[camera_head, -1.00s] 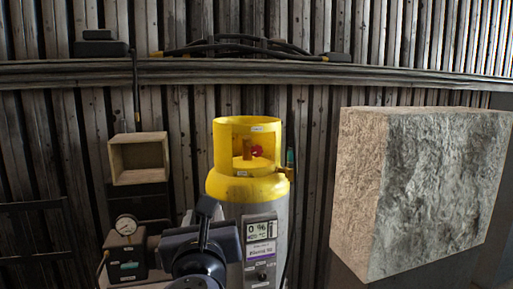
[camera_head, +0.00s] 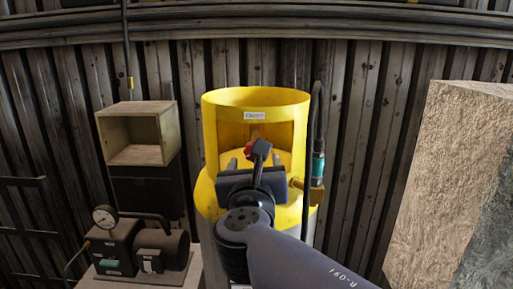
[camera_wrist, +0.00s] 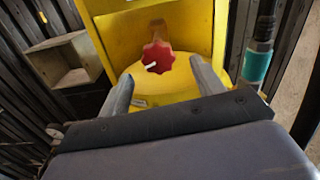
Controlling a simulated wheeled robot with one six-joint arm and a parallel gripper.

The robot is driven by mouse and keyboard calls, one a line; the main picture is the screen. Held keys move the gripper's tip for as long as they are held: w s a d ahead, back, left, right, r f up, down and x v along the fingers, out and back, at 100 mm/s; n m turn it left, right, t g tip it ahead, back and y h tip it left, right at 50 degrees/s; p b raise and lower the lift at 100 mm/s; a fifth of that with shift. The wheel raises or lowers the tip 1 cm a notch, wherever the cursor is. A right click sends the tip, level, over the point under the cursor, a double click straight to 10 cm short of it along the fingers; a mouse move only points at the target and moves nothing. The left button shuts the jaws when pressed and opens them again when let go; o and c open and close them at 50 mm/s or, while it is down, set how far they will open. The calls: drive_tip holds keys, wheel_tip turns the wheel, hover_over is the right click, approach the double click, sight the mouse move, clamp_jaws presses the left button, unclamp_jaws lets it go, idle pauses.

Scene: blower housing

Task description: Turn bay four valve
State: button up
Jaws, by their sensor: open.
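A red knob-shaped valve (camera_wrist: 159,57) with a white mark sits inside the open collar of a yellow gas cylinder (camera_head: 255,100). In the head view only a bit of the red valve (camera_head: 249,151) shows past my wrist. My gripper (camera_head: 240,160) is in front of the collar opening. In the wrist view my gripper (camera_wrist: 160,78) has its two grey fingers spread wide, pointing toward the valve, one on each side and below it in the picture. The fingers look apart from the valve, with nothing between them. A small label is on the collar's rim.
A teal-banded hose fitting (camera_head: 318,165) and brass side outlet stand close on the cylinder's right. An open wooden box (camera_head: 142,135) and a pump with a gauge (camera_head: 105,217) are at left. A large rough block (camera_head: 440,190) stands at right. Corrugated wall lies behind.

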drive_tip(key=w, duration=0.8)
drive_tip(key=shift+d+p, duration=0.1)
drive_tip(key=shift+p, duration=0.25)
drive_tip(key=shift+c, duration=0.4)
drive_tip(key=c, duration=0.9)
